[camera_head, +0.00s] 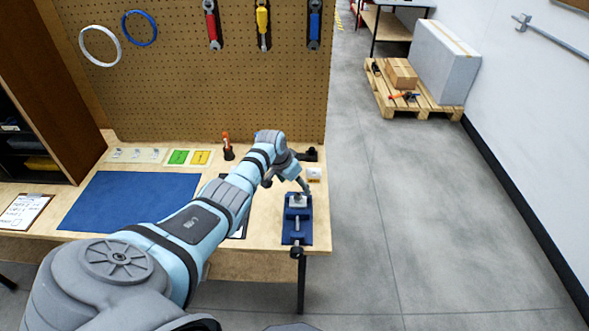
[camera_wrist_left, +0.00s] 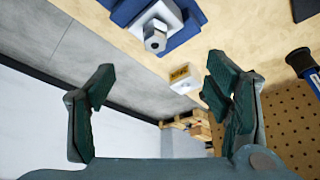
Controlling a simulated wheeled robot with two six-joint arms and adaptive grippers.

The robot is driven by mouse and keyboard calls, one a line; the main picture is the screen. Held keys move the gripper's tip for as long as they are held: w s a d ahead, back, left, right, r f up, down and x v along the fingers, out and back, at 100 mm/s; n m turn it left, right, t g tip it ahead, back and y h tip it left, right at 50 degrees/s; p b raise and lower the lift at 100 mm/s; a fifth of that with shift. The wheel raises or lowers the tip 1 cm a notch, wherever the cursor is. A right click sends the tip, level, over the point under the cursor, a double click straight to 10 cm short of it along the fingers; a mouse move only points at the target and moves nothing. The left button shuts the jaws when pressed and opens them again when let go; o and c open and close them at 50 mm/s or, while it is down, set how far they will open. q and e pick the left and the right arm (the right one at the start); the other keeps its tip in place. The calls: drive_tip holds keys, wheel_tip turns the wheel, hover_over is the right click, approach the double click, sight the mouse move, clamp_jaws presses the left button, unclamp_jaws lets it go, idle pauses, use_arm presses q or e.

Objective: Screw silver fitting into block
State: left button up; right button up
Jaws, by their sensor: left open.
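A pale block (camera_wrist_left: 166,17) sits in the jaws of a blue vise (camera_wrist_left: 190,27) in the left wrist view. A silver hex fitting (camera_wrist_left: 155,39) stands out from the block's face; how deep it sits cannot be told. In the head view the blue vise (camera_head: 291,226) is at the table's right end, with the block (camera_head: 298,200) small on top. My left gripper (camera_head: 301,185) is just behind the block and partly hidden by its own wrist. In the left wrist view the left gripper (camera_wrist_left: 158,84) is open and empty, its fingers apart from the fitting. My right gripper is not in view.
A small white box with a yellow label (camera_head: 314,174) stands behind the vise. A blue mat (camera_head: 130,201) and a clipboard (camera_head: 24,211) lie at the left. A pegboard (camera_head: 190,80) with hanging tools rises at the back. Right of the table is open floor.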

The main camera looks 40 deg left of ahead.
use_arm(q)
drive_tip(key=shift+d+r+n+y+p, duration=0.15)
drive_tip(key=shift+r+n+y+p, duration=0.4)
drive_tip(key=shift+n+p, duration=0.6)
drive_tip(key=shift+w+f+n+y, duration=0.1)
drive_tip(key=shift+f+n+y, duration=0.15)
drive_tip(key=shift+n, duration=0.6)
drive_tip(key=shift+f+n, duration=0.2)
drive_tip(key=shift+n, duration=0.1)
drive_tip(key=shift+f, duration=0.1)
drive_tip(key=shift+c, duration=0.4)
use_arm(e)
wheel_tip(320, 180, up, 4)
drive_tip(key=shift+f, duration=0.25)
